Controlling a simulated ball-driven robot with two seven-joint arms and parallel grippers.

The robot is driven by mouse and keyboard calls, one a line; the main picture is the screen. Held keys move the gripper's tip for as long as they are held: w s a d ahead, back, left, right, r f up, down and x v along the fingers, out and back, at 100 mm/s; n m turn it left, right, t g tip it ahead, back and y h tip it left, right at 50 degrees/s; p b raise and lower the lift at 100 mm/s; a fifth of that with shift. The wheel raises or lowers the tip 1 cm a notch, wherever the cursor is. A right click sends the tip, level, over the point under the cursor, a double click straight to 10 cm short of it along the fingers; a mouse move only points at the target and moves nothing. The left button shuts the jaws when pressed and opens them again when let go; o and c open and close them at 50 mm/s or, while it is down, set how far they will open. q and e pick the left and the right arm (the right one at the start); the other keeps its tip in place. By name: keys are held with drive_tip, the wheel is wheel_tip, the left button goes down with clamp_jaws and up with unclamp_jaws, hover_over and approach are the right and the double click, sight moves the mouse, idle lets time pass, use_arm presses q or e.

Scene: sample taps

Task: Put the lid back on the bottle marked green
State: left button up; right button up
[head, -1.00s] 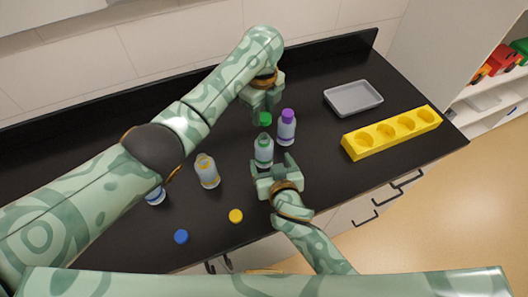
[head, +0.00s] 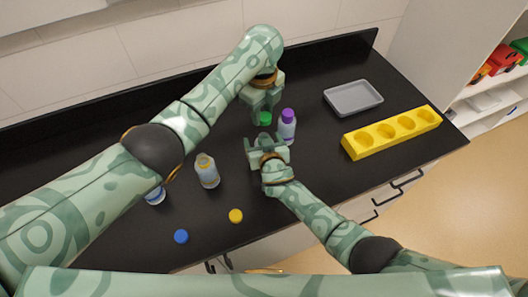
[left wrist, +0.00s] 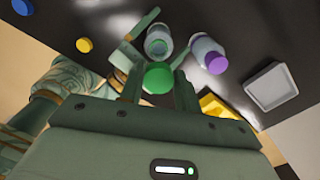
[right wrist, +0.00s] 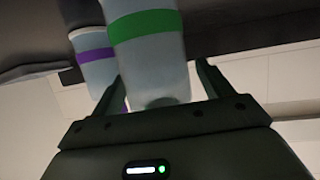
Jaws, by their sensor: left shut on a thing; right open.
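The green lid (head: 265,119) is held between the fingertips of my left gripper (head: 263,108). It also shows in the left wrist view (left wrist: 158,78). The open bottle with the green band (right wrist: 143,28) stands between the fingers of my right gripper (head: 266,143), which is open around it. In the left wrist view the uncapped bottle (left wrist: 158,45) shows its mouth, apart from the lid. In the head view this bottle is hidden behind my right gripper.
A purple-capped bottle (head: 288,128) stands close on the right. An open bottle with a yellow band (head: 207,172) stands to the left; a blue-banded bottle (head: 155,196) is partly hidden. Yellow (head: 236,216) and blue (head: 181,237) lids lie in front. A grey tray (head: 353,112) and yellow rack (head: 350,147) are right.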

idle(0.3)
drive_tip(key=c, duration=1.5)
use_arm(q)
hover_over(262, 135)
drive_tip(key=shift+f, duration=2.5)
drive_tip(key=shift+f, duration=0.9)
drive_tip(key=shift+f, duration=0.55)
